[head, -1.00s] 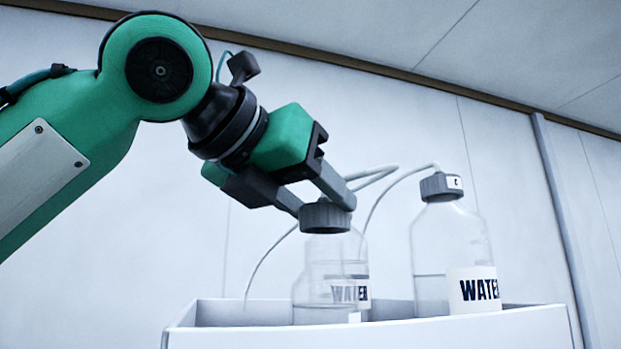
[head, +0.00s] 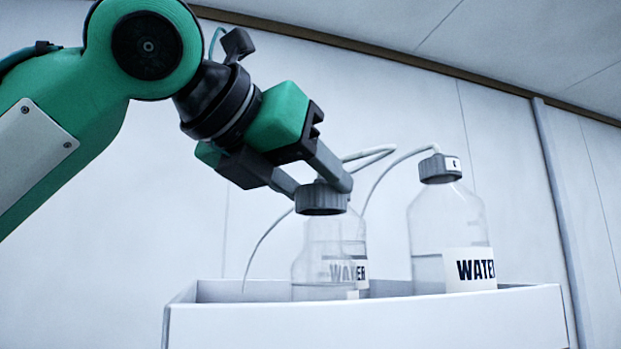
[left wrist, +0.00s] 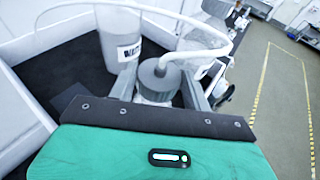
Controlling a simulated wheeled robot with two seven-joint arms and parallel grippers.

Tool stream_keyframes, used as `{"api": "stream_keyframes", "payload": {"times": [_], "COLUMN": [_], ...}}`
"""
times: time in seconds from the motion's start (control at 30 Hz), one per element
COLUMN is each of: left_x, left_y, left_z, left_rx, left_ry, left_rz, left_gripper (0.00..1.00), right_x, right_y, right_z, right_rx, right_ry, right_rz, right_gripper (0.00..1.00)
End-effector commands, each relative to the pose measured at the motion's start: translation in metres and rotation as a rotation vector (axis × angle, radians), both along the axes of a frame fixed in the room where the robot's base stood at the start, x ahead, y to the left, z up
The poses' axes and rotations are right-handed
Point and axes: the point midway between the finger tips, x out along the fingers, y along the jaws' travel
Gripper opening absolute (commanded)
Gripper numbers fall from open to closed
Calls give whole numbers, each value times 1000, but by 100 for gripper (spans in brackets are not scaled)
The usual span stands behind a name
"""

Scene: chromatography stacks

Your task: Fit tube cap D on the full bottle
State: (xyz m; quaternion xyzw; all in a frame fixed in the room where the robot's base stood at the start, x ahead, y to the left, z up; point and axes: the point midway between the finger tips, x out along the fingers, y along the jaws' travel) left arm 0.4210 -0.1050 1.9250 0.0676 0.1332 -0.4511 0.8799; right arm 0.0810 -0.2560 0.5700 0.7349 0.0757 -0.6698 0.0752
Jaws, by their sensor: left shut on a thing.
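My left gripper (head: 323,190) is shut on a grey ribbed tube cap (head: 321,200), with one finger on each side of it. The cap also shows between the fingers in the left wrist view (left wrist: 158,76), with a pale tube leaving its top. No letter shows on it. A clear bottle (head: 312,270) stands directly below the cap. The cap is at its neck; I cannot tell whether it is seated. The bottle's liquid level is hard to read, as it overlaps another bottle labelled WATER (head: 352,240) behind it. My right gripper is not in view.
Another WATER bottle (head: 447,225), about half full and closed by a grey cap marked C (head: 440,168), stands to the right. The bottles are in a white walled tray (head: 370,325). Looping tubes (head: 390,172) pass close to the gripper.

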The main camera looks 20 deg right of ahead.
Motion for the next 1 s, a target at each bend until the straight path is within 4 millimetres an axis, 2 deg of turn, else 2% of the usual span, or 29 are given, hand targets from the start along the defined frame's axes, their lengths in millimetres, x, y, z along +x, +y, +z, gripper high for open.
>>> {"api": "stream_keyframes", "payload": {"times": [0.27, 0.6, 1.0], "left_x": [0, 0, 1], "left_y": [0, -1, -3], "left_z": [-1, -12, -20], "left_rx": [0, 0, -1], "left_ry": [0, -2, -1], "left_rz": [0, 1, 0], "left_gripper": [25, 25, 25], "right_x": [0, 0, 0], "right_y": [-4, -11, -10], "right_z": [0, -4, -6], "right_rx": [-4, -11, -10], "right_ry": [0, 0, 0], "right_rz": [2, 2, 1], "right_gripper": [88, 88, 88]}}
